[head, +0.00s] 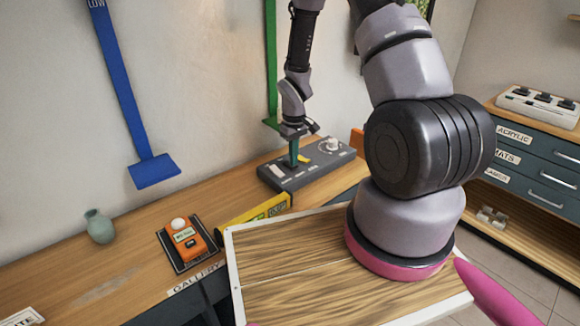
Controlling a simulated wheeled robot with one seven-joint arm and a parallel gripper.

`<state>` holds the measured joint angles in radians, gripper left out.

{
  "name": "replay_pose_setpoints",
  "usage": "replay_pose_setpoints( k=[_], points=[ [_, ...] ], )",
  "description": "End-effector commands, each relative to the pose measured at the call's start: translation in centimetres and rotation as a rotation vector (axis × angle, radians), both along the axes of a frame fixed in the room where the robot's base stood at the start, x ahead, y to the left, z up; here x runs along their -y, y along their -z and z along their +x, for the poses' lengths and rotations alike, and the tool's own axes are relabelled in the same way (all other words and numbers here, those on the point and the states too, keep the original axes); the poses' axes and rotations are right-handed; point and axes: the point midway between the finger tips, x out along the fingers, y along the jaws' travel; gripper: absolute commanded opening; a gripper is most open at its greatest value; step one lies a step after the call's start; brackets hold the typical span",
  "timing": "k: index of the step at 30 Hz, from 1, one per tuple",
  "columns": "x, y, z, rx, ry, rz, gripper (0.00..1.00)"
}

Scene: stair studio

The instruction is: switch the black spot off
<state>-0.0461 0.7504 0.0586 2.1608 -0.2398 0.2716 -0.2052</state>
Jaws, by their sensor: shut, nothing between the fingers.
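A dark grey control box (315,174) sits on the wooden bench against the wall. Its top carries a white switch (277,170) at the left, a yellow part (304,158) near the middle and a pale round knob (333,145) at the right. Its small labels are too small to read. My gripper (293,158) points down over the box's left-middle part, shut and empty. A narrow green piece shows at its tip; I cannot tell whether it touches the box. The tip hides part of the box top. I cannot make out a black spot lamp.
An orange device (186,240) on a dark tray and a green vase (99,226) stand left on the bench. A yellow strip (255,212) lies before the box. A blue bracket (153,171) hangs on the wall. Drawers (538,160) bearing a white switch unit (540,104) stand right.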

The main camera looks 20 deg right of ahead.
Motion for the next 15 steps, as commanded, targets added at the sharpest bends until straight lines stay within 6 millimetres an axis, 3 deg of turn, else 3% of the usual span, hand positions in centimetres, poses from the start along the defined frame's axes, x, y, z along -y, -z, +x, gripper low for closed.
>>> replay_pose_setpoints(
  k=[15],
  points=[
    [0.01,0.77,0.01,0.0,0.0,0.0,0.0]
  ],
)
